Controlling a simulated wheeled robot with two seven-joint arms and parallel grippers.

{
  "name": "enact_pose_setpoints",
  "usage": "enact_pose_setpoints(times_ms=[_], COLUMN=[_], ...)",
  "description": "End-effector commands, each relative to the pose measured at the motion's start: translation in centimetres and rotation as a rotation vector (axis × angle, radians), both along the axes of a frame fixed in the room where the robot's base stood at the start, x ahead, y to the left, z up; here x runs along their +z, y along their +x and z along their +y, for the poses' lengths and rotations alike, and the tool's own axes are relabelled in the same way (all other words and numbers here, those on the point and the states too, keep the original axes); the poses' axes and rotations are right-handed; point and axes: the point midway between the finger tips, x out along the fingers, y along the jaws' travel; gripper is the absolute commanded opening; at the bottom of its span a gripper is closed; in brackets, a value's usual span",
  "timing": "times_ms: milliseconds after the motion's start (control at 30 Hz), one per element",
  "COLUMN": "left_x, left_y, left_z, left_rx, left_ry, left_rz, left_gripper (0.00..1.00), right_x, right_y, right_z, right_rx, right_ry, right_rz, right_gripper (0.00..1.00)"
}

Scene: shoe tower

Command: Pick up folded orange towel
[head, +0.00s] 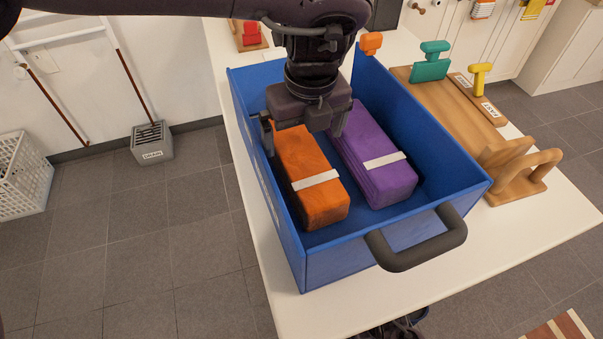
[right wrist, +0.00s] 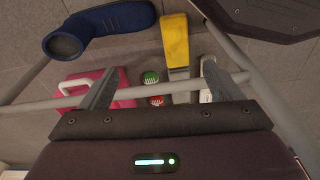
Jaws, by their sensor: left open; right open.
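The folded orange towel (head: 318,201), with a pale band around it, lies in the left part of the blue bin (head: 398,238). A folded purple towel (head: 385,183) with a similar band lies beside it on the right. My left gripper (head: 303,140) is open above the far end of the orange towel, its fingers on either side of the towel's width. The gripper body hides part of that end, and I cannot tell whether the fingers touch it. My right gripper (right wrist: 158,78) is open and empty in the right wrist view, away from the towels.
The bin stands on a white table (head: 262,262); its dark handle (head: 415,252) juts toward the front. A wooden rack (head: 520,172) stands right of it. In the right wrist view, a blue boot (right wrist: 98,28), a yellow item (right wrist: 175,40), a pink item (right wrist: 82,82) and small brushes appear below.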

Motion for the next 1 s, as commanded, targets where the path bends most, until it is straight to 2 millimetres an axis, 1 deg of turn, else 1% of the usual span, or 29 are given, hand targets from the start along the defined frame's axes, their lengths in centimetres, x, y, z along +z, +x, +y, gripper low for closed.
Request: enact_pose_setpoints(times_ms=[33, 100, 200, 300, 367, 467, 667, 900, 1000], left_x=[-1.1, -1.7, -2.2, -2.4, -2.6, -3.5, -5.7, -9.1, -9.9], left_y=[0.0, 0.0, 0.0, 0.0, 0.0, 0.1, 0.5, 1.2, 1.3], left_z=[0.0, 0.0, 0.0, 0.0, 0.0, 0.1, 0.3, 0.6, 0.6], left_rx=[0.0, 0.0, 0.0, 0.0, 0.0, 0.0, 0.0, 0.0, 0.0], left_ry=[0.0, 0.0, 0.0, 0.0, 0.001, 0.002, 0.002, 0.002, 0.002], left_rz=[0.0, 0.0, 0.0, 0.0, 0.0, 0.002, 0.001, 0.001, 0.001], left_gripper=[1.0, 1.0, 1.0, 1.0, 1.0, 1.0, 1.0, 1.0, 1.0], right_x=[0.5, 1.9, 3.5, 4.5, 4.9, 5.3, 6.1, 7.1, 7.5], right_y=[0.6, 1.2, 1.7, 1.9, 2.0, 2.0, 2.1, 2.1, 2.1], right_z=[0.2, 0.4, 0.6, 0.7, 0.7, 0.8, 0.9, 1.0, 1.1], right_rx=[0.002, 0.005, 0.008, 0.01, 0.01, 0.012, 0.015, 0.02, 0.021], right_ry=[0.002, 0.002, 0.002, 0.002, 0.002, 0.003, 0.003, 0.003, 0.003], right_rz=[-0.005, -0.007, -0.006, -0.006, -0.004, -0.005, -0.003, 0.002, 0.003], right_gripper=[0.85, 0.85, 0.85, 0.85, 0.85, 0.85, 0.85, 0.85, 0.85])
